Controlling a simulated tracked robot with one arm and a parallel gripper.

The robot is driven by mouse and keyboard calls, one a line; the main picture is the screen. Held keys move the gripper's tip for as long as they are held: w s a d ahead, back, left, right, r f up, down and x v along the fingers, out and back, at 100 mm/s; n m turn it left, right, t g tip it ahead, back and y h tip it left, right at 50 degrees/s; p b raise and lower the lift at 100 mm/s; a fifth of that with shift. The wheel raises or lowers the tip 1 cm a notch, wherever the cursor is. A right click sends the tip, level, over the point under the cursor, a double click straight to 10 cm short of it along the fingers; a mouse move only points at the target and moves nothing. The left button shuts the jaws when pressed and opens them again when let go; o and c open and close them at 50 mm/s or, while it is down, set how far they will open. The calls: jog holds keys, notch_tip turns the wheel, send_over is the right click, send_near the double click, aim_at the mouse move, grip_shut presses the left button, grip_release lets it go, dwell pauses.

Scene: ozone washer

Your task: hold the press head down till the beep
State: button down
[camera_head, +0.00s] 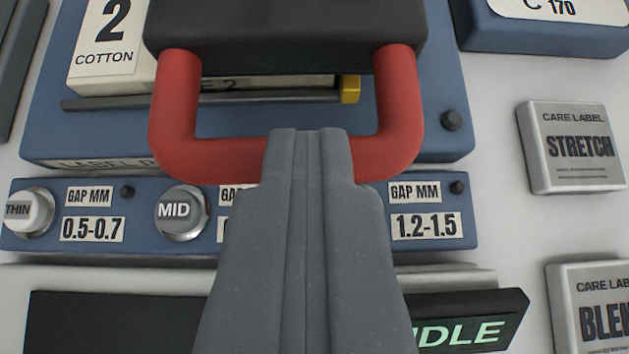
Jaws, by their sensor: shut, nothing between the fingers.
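The press head (285,30) is a dark block at the top centre, with a red U-shaped handle (398,115) on its front. My gripper (308,132) is shut and empty, its grey fingertips overlapping the handle's lower bar in the picture. I cannot tell whether they touch it. Under the head a cream block marked 2 COTTON (105,45) shows at the left, with a dark rail and a yellow piece (350,88) at its end. A display (470,325) below reads what looks like IDLE in green, its first letter partly covered by my gripper.
A blue panel (130,240) carries a THIN knob (28,212), a MID knob (182,212) and gap labels; my gripper hides its middle. Care-label blocks, STRETCH (572,147) and one partly cut off (590,310), lie at the right on the pale surface. A blue box (545,38) is at the upper right.

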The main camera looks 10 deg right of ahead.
jog(key=shift+s+a+f+b, duration=0.1)
jog(key=shift+s+f+b, duration=0.15)
jog(key=shift+f, duration=0.25)
jog(key=shift+s+f+b, duration=0.1)
jog(key=shift+s+f, duration=0.1)
jog(key=shift+f, duration=0.3)
